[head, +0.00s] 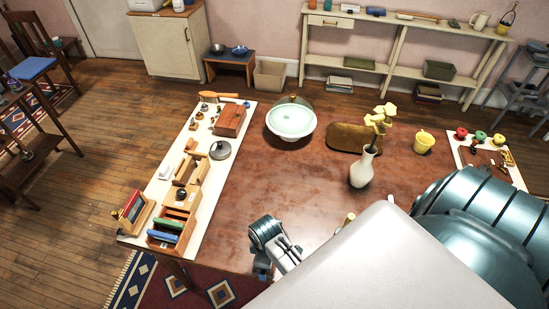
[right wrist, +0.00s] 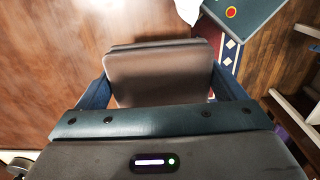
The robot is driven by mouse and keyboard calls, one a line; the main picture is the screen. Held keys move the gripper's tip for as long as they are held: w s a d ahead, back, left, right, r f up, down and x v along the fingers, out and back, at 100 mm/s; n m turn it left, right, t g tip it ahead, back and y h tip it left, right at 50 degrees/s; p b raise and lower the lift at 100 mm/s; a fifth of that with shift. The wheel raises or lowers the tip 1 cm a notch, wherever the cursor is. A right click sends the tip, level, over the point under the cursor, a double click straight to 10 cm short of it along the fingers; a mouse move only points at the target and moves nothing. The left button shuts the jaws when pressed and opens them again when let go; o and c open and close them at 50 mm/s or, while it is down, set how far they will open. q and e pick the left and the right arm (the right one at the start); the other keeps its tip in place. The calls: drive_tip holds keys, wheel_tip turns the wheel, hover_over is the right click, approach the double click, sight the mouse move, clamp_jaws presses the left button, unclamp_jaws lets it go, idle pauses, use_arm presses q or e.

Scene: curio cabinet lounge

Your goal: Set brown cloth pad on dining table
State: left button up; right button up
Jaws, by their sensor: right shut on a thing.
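The brown cloth pad (right wrist: 160,70) shows in the right wrist view as a folded, grey-brown slab with rounded corners. My right gripper (right wrist: 162,88) is shut on it, one blue finger at each side. In that view the wooden dining table (right wrist: 50,60) lies to the left and behind the pad. In the head view the dining table (head: 290,190) has a bare reddish-brown middle. The right gripper and pad are hidden there behind my own body. A small teal and grey end of my left arm, with the left gripper (head: 275,250), is at the table's front edge; its jaws are unclear.
A cream runner (head: 160,200) with wooden items covers the left side. The middle is free.

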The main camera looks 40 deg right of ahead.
drive_tip(key=w+d, duration=0.3)
drive_tip(key=w, duration=0.1)
drive_tip(key=w+d, duration=0.2)
drive_tip(key=shift+d+f, duration=0.35)
drive_tip(key=shift+w+d, duration=0.2)
drive_tip(key=shift+w, duration=0.1)
drive_tip(key=shift+w+d+f, duration=0.1)
drive_tip(key=shift+w+d, duration=0.05)
drive_tip(key=shift+w, duration=0.05)
drive_tip(key=shift+w+d, duration=0.3)
drive_tip(key=shift+w, duration=0.1)
wheel_tip(320, 180, down, 3)
drive_tip(key=shift+r, duration=0.15)
drive_tip(key=shift+f, duration=0.45)
use_arm(q)
drive_tip(key=shift+s, duration=0.95)
drive_tip(key=shift+s, duration=0.15)
